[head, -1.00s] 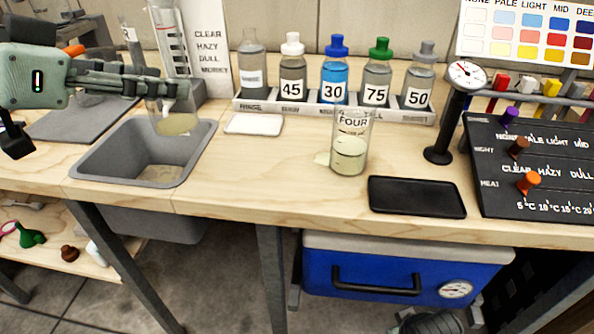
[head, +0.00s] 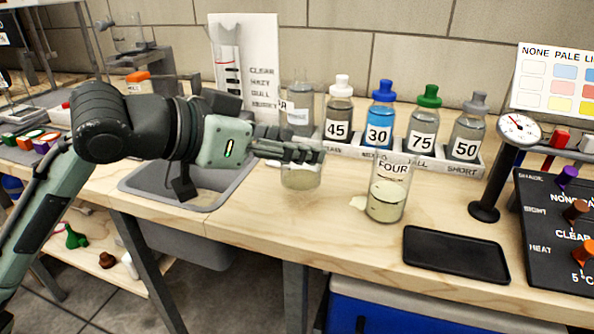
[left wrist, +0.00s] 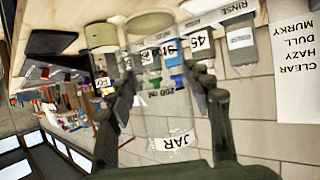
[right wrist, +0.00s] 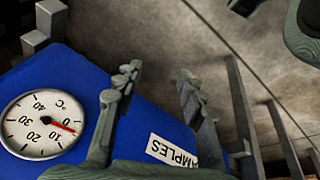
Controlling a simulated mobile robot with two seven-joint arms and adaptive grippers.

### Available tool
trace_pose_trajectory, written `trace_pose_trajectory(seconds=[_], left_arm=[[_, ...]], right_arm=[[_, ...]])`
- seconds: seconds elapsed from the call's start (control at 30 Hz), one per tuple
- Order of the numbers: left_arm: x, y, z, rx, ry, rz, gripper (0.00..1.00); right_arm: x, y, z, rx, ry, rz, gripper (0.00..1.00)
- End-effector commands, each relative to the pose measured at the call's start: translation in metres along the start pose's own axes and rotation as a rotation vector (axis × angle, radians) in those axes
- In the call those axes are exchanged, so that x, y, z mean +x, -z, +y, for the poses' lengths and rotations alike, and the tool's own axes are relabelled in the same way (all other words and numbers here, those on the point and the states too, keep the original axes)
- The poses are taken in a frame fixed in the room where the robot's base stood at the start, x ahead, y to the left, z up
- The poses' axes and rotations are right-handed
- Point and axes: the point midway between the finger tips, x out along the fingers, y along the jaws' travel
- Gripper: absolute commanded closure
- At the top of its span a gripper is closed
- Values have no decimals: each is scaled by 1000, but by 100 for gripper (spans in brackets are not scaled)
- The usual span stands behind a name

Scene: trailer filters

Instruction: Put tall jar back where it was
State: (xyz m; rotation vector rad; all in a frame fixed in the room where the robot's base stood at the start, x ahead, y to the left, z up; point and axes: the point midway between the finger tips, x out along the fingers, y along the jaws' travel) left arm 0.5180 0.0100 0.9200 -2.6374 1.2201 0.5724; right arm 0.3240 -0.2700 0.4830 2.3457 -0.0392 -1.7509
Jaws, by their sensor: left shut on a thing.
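My left gripper (head: 315,152) is shut on a clear jar (head: 300,179) with pale yellowish liquid at its bottom. The jar looks upright, at the counter just right of the sink; I cannot tell whether it touches the surface. In the left wrist view, the held jar (left wrist: 165,112) shows a "JAR" label and volume marks between the fingers. The word before "JAR" is not readable. A second clear jar marked "FOUR" (head: 388,190), with pale liquid, stands to the right. My right gripper (right wrist: 158,85) is open and empty, near a blue box with a dial.
A rack (head: 470,168) of several stoppered bottles stands behind. The grey sink (head: 150,190) is left, and a clarity card (head: 262,75) stands behind it. A black tray (head: 455,255), gauge stand (head: 485,211) and dark board (head: 545,235) are right.

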Motion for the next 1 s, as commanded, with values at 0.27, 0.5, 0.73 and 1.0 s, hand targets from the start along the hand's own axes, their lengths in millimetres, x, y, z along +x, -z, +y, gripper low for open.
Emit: trace_pose_trajectory(seconds=[0.27, 0.5, 0.73, 1.0], left_arm=[[14, -18, 4, -3, 0, -3, 98], [23, -38, 3, 0, 1, 1, 98], [23, -39, 3, 0, 1, 0, 98], [24, -41, 3, 0, 0, -1, 28]], right_arm=[[-4, -3, 1, -1, -6, -4, 60], [-25, -1, 6, 2, -17, 8, 60], [-24, -1, 6, 2, -16, 8, 60], [-24, 0, 5, 1, -15, 8, 60]])
